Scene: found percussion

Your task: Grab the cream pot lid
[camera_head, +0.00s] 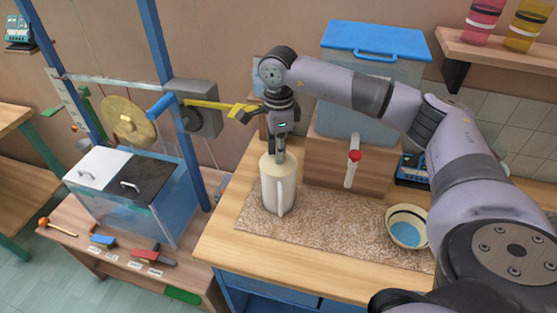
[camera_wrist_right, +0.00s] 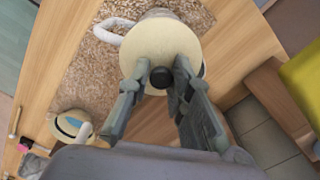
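The cream pot (camera_head: 275,190) stands upright on a speckled mat, with its handle toward the front. Its cream lid (camera_wrist_right: 155,42) is on top and has a round black knob (camera_wrist_right: 160,77). My right gripper (camera_head: 280,156) points down onto the lid from above. In the right wrist view its two fingers (camera_wrist_right: 161,72) are apart, one on each side of the knob, with a small gap visible. In the head view the fingers hide the knob and part of the lid. My left gripper is not in view.
A cream bowl with a blue inside (camera_head: 407,228) sits on the mat (camera_head: 330,235) to the right. Behind the pot, a blue-lidded tank (camera_head: 375,95) with a red-handled tap (camera_head: 352,165) stands on a wooden box. A yellow lever (camera_head: 220,106) reaches close to my right wrist.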

